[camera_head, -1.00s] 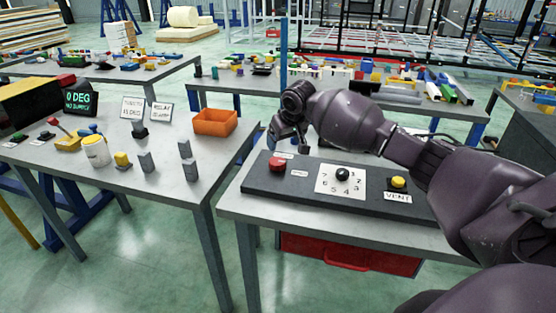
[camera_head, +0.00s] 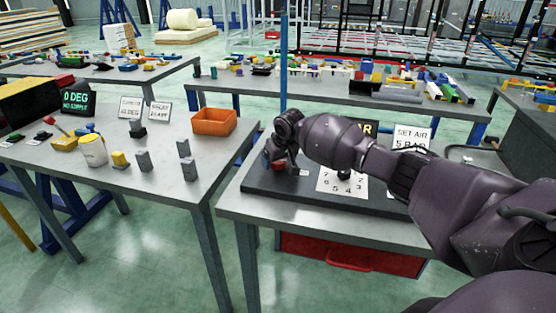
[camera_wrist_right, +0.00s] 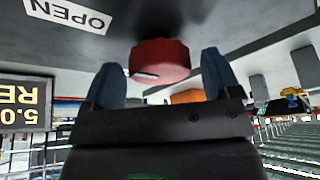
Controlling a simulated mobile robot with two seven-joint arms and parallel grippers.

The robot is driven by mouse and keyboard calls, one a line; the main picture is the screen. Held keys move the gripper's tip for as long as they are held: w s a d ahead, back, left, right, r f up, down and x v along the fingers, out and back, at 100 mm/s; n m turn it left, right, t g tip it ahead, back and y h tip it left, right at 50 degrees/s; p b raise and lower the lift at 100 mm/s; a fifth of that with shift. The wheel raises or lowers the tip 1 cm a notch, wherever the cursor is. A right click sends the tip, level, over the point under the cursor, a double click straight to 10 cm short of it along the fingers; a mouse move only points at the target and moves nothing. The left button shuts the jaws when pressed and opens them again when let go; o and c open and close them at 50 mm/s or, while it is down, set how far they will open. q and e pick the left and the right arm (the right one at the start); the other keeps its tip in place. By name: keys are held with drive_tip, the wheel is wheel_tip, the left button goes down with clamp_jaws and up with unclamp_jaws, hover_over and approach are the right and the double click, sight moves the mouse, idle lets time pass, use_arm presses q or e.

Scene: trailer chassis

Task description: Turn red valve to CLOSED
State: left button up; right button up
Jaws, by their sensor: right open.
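The red valve (camera_head: 279,166) is a round knob at the left end of the dark panel (camera_head: 262,185) on the right table, partly hidden by my right gripper. In the right wrist view the red valve (camera_wrist_right: 160,61) shows between and just beyond the fingertips, with a light mark on its lower edge. My right gripper (camera_head: 280,152) is open around or just short of the knob; contact cannot be told. Its two blue-grey fingers (camera_wrist_right: 162,75) stand either side of the knob. A white OPEN label (camera_wrist_right: 68,14) lies on the panel beside the knob. My left gripper is not in view.
A dial plate (camera_head: 343,184) with a black knob sits on the panel, partly behind my right arm. A SET AIR sign (camera_head: 412,138) stands behind. The left table holds an orange bin (camera_head: 214,122), a white bucket (camera_head: 93,150) and several grey blocks.

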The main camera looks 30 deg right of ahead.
drive_tip(key=shift+c, duration=0.5)
drive_tip(key=c, duration=0.8)
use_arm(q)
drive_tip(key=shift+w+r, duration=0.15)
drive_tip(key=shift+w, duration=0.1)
